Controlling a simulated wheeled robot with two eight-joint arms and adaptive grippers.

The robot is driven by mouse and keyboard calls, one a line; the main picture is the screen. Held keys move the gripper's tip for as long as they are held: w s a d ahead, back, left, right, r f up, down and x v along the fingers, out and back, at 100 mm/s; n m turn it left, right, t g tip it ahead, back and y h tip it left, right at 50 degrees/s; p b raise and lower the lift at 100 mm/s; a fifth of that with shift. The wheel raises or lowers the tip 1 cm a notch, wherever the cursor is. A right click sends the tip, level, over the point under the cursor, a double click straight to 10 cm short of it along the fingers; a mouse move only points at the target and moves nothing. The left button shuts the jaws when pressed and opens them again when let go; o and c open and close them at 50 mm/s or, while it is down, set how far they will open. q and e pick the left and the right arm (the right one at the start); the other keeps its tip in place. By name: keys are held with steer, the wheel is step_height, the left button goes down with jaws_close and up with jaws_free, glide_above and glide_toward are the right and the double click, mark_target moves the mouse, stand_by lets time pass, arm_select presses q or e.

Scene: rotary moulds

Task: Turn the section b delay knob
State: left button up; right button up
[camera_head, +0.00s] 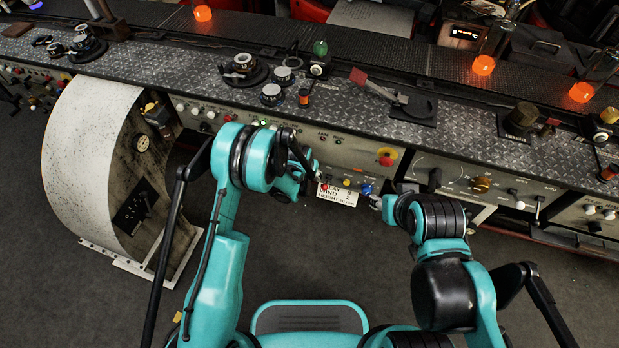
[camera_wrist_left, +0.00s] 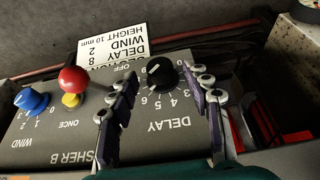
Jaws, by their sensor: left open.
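The black delay knob (camera_wrist_left: 162,73) shows in the left wrist view, on a grey panel (camera_wrist_left: 180,145) with a numbered dial and the word DELAY. My left gripper (camera_wrist_left: 165,88) is open there, with one finger on each side of the knob; I cannot tell whether either finger touches it. In the head view my left gripper (camera_head: 305,181) is at the front panel, and my arm and gripper hide the knob. My right gripper (camera_head: 380,203) is near the panel further right, small and partly hidden by its arm; its jaws are unclear.
A red ball-topped control (camera_wrist_left: 74,80), a yellow button (camera_wrist_left: 71,100) and a blue wind knob (camera_wrist_left: 32,100) sit left of the delay knob. A white sign (camera_head: 338,194) hangs below the panel. A curved white housing (camera_head: 85,150) stands at left. The floor before the bench is clear.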

arm_select(q)
steer(key=shift+x, duration=0.9)
steer(key=shift+r, duration=0.1)
jaws_close()
steer(key=shift+s+d+m+t+y, duration=0.15)
steer(key=shift+t+y, duration=0.1)
steer(key=shift+y, duration=0.35)
steer(key=shift+w+d+m+t+y, duration=0.15)
steer(key=shift+d+t+y, duration=0.1)
steer(key=shift+y, duration=0.35)
steer(key=t+y, duration=0.1)
steer(key=y, duration=0.1)
steer(key=shift+s+m+y, duration=0.1)
steer(key=shift+m+y, duration=0.2)
steer(key=shift+y, duration=0.1)
